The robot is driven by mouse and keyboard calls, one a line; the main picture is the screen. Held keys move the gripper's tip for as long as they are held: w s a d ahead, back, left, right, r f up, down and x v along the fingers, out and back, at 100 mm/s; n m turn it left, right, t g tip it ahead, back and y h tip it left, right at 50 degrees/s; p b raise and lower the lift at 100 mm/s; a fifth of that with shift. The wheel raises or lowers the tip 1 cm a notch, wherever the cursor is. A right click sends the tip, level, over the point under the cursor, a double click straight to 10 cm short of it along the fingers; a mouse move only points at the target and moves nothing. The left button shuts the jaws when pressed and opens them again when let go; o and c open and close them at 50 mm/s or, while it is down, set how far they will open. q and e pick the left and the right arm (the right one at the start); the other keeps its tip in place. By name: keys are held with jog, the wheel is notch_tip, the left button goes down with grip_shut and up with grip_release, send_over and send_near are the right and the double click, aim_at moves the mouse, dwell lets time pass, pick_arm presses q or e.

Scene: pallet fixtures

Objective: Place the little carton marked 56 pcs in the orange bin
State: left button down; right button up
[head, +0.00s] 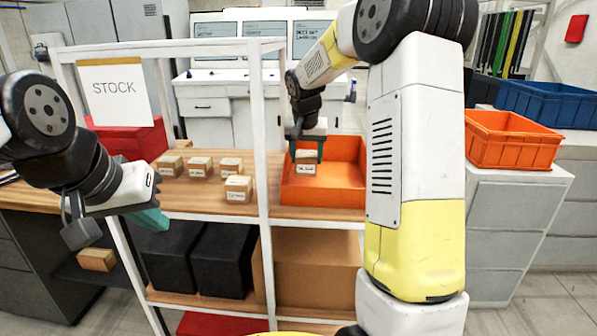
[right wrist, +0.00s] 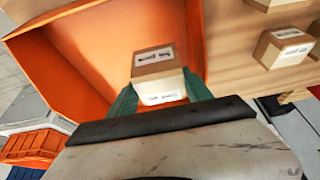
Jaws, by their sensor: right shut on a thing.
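A small tan carton with a white label (head: 306,169) is held in my right gripper (head: 307,152); its print is too small to read. In the right wrist view the carton (right wrist: 158,66) sits between the green fingertips. The orange bin (head: 322,190) stands on the wooden shelf, and the carton is over or inside its opening; I cannot tell whether it touches the floor. The bin also shows in the right wrist view (right wrist: 90,45). My left gripper (head: 150,219) hangs in front of the shelf at the left, its jaw gap hidden.
Several similar cartons (head: 200,167) stand on the shelf left of the bin. A white shelf post (head: 259,130) rises between them and the bin. A second orange bin (head: 512,140) and a blue bin (head: 548,103) stand at the right.

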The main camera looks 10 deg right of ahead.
aim_at(306, 170)
jog(key=shift+f, duration=2.4)
jog(key=shift+f, duration=0.1)
jog(key=o, duration=1.5)
jog(key=v, duration=1.2)
jog(key=s+a+n+y, duration=0.1)
jog(key=s, duration=0.8)
jog(key=s+n+t+y, duration=0.1)
jog(key=s, duration=0.9)
jog(key=s+a+n+t+y, duration=0.1)
jog(key=s, duration=0.9)
jog(key=shift+s+a+n, duration=0.15)
jog(key=shift+a+n, duration=0.25)
